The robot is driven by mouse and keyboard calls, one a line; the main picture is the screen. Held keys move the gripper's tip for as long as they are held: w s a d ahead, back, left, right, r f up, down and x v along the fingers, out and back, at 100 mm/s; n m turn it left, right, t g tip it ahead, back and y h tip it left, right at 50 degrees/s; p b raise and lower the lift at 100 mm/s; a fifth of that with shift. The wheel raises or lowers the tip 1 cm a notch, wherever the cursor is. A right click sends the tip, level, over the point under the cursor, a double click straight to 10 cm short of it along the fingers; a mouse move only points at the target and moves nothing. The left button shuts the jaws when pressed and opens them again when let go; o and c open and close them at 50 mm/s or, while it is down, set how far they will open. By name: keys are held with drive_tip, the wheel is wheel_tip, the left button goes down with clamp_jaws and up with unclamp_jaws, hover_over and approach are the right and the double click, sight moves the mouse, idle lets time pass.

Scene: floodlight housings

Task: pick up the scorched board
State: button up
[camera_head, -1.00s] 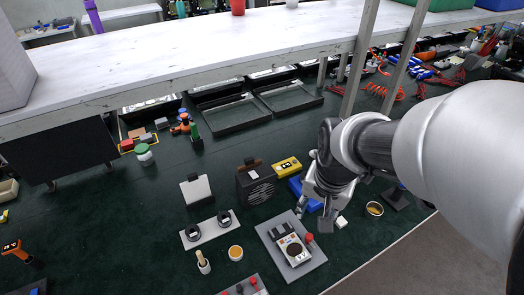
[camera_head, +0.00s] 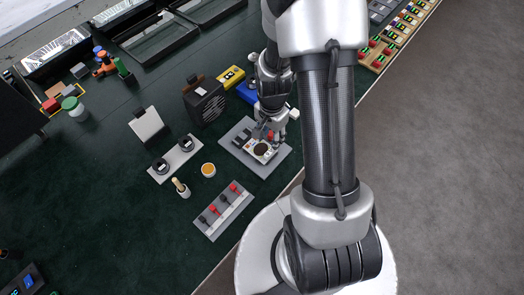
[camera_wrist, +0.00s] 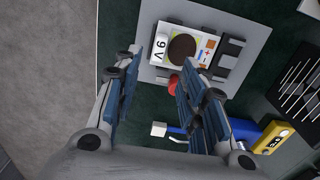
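The scorched board (camera_head: 262,150) is a small white board with a dark round patch. It lies on a grey plate (camera_head: 268,171). In the wrist view the board (camera_wrist: 184,47) shows a "9V" label and coloured marks, with the grey plate (camera_wrist: 148,75) around it. My gripper (camera_head: 262,133) is over the plate, close to the board. In the wrist view my gripper (camera_wrist: 165,62) is open, its two fingers apart with nothing between them. The board is ahead of the fingertips. I cannot tell whether they touch it.
A red knob (camera_wrist: 174,84) stands on the plate beside the board. A black speaker-like box (camera_head: 205,101), a yellow meter (camera_head: 231,77) and a blue item (camera_head: 246,92) are behind. A grey strip with red and black clips (camera_head: 223,210) lies nearer.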

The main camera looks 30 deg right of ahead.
sight(268, 153)
wheel_tip(268, 153, down, 4)
drive_tip(key=shift+r+b, duration=0.15)
drive_tip(key=shift+b, duration=0.3)
drive_tip(key=f, duration=0.1)
drive_tip(key=f+b, duration=0.1)
drive_tip(key=f, duration=0.1)
drive_tip(key=f+b, duration=0.1)
drive_tip(key=f, duration=0.1)
drive_tip(key=shift+s+a, duration=0.2)
drive_tip(key=shift+a, duration=0.1)
drive_tip(key=shift+c, duration=0.2)
clamp_jaws()
